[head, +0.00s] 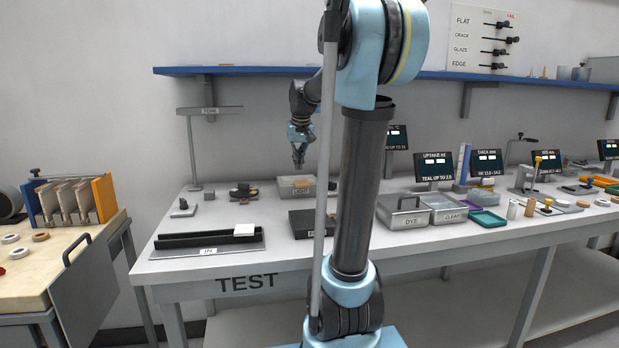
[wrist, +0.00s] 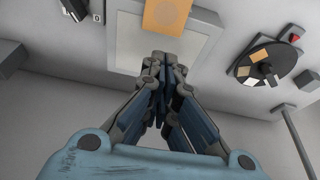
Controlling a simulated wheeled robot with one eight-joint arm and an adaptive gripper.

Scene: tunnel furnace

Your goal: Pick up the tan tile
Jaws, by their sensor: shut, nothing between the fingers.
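The tan tile (wrist: 167,14) shows at the top edge of the wrist view, partly cut off. It lies flat on a pale panel with a grey frame (wrist: 205,45). My gripper (wrist: 162,68) is shut and empty, with its fingertips over the panel, apart from the tile in the picture. In the head view, my gripper (head: 298,162) points down above the grey LIGHT box (head: 285,189) on the TEST bench. I cannot make out the tile clearly in the head view.
A dark round dish (wrist: 250,74) with small coloured pieces stands to the right in the wrist view. The TEST bench (head: 270,257) also carries a black IN tray (head: 190,241) holding a white tile (head: 244,230), and a DYE container (head: 400,218). A blue shelf (head: 240,70) runs behind.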

